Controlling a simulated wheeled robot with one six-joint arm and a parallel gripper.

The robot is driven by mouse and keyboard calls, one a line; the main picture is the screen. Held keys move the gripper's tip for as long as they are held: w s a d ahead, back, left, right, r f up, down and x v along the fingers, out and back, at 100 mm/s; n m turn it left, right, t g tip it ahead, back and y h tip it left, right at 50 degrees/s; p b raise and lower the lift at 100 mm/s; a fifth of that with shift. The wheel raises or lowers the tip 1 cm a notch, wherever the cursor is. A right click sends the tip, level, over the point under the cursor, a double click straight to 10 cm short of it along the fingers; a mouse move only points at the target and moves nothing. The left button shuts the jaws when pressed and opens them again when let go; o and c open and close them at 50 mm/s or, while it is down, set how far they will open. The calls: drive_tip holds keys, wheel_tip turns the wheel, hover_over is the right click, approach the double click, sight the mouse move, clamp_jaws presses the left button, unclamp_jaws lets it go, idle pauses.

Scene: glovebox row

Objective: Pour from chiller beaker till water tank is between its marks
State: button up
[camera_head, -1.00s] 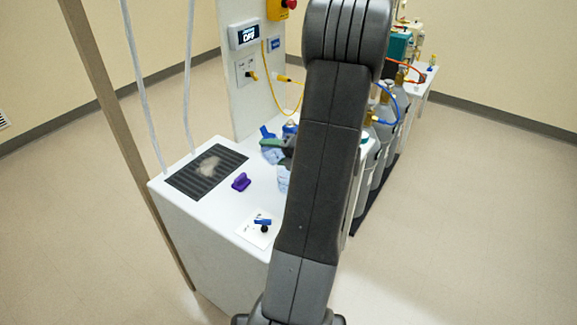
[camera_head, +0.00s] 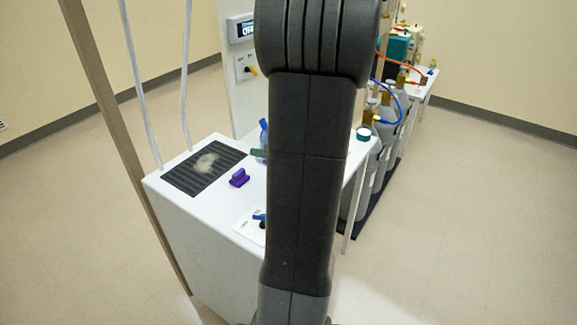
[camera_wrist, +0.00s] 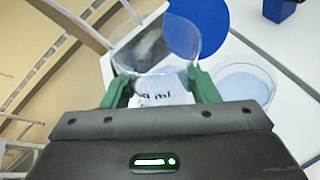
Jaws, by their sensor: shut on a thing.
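A clear glass beaker (camera_wrist: 150,48) with a white label ending in "ml" is in the wrist view. The green fingers of my gripper (camera_wrist: 160,78) are shut on it, one on each side. I cannot tell how much liquid it holds. A second round vessel (camera_wrist: 245,82) with pale bluish contents stands apart to its right; I cannot tell whether it is the water tank. In the head view my arm hides most of the work area; only a green finger (camera_head: 258,153) shows at its left edge. No level marks can be read.
The white bench (camera_head: 205,215) carries a dark grille (camera_head: 205,167), a purple handle-like piece (camera_head: 239,178) and a small green-rimmed round item (camera_head: 364,135). Gas cylinders (camera_head: 385,125) stand behind right. A blue disc (camera_wrist: 208,22) and blue block (camera_wrist: 278,9) show in the wrist view.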

sight(261, 165)
drive_tip(key=n+b, duration=0.1)
drive_tip(key=b, duration=0.1)
drive_tip(key=s+a+f+t+h+b, duration=0.1)
drive_tip(key=b, duration=0.1)
drive_tip(key=shift+a+f+n, duration=0.1)
drive_tip(key=shift+f+n, duration=0.2)
drive_tip(key=shift+n, duration=0.1)
drive_tip(key=b, duration=0.2)
drive_tip(key=f+n+h+b, duration=0.1)
drive_tip(key=b, duration=0.1)
drive_tip(key=shift+s+a+f+t, duration=0.2)
drive_tip(key=shift+a+f+t, duration=0.05)
drive_tip(key=shift+f+t, duration=0.05)
drive_tip(key=shift+a, duration=0.1)
idle(0.3)
